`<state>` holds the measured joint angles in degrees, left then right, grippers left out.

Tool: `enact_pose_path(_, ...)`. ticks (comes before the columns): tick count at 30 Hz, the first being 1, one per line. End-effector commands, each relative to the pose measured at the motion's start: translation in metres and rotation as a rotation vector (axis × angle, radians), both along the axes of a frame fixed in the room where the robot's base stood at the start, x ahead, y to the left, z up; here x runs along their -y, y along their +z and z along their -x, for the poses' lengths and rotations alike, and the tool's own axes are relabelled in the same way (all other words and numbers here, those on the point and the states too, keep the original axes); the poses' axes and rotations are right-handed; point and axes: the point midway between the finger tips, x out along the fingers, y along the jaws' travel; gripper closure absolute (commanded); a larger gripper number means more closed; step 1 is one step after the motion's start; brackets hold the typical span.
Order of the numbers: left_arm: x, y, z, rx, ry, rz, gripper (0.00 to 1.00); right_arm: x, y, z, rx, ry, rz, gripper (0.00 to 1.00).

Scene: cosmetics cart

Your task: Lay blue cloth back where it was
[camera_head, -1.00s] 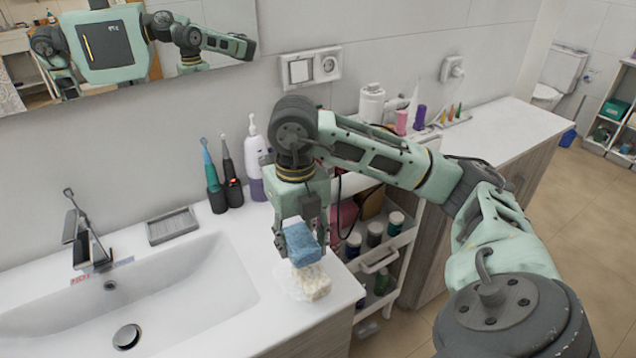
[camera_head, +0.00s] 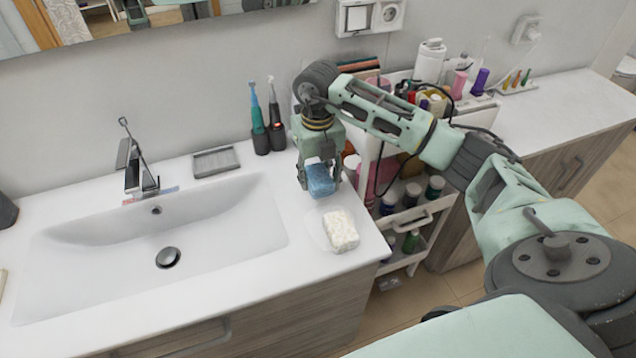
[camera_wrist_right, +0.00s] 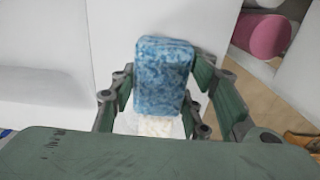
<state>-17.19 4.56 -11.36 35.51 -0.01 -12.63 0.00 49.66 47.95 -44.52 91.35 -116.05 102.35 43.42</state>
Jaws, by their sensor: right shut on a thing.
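The blue cloth (camera_head: 320,181) is a small, thick, speckled blue block. My right gripper (camera_head: 320,184) is shut on it and holds it over the counter right of the sink. The right wrist view shows the cloth (camera_wrist_right: 164,76) between the fingers of the gripper (camera_wrist_right: 158,105). A cream-white textured block (camera_head: 341,230) lies on a clear, shallow dish (camera_head: 316,229) on the counter, just in front of the held cloth. Its pale top also shows below the cloth in the wrist view (camera_wrist_right: 158,126). My left gripper is not in view.
The white sink (camera_head: 110,265) with its faucet (camera_head: 138,170) lies to the left. A grey soap tray (camera_head: 215,161) and electric toothbrushes (camera_head: 268,130) stand behind. A cart (camera_head: 428,212) with bottles stands close to the counter's right edge. The counter's front right corner is clear.

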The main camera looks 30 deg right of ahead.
Motion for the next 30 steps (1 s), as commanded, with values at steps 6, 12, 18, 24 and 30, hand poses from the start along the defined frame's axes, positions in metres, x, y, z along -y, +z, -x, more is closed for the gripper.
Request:
enact_pose_path(6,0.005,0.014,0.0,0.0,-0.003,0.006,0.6,0.0,-0.03,0.002,-0.005,-0.001,0.001,0.78)
enact_pose_path(12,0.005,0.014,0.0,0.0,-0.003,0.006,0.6,0.0,-0.038,0.001,-0.001,0.0,0.0,0.78)
enact_pose_path(18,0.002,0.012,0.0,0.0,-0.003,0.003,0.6,0.0,-0.04,0.001,-0.001,0.0,0.001,0.78)
enact_pose_path(24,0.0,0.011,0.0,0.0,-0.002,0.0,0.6,0.0,-0.041,0.001,-0.002,0.0,0.001,0.46)
enact_pose_path(30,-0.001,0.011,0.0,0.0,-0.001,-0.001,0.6,0.0,-0.041,0.001,-0.002,0.0,0.001,0.38)
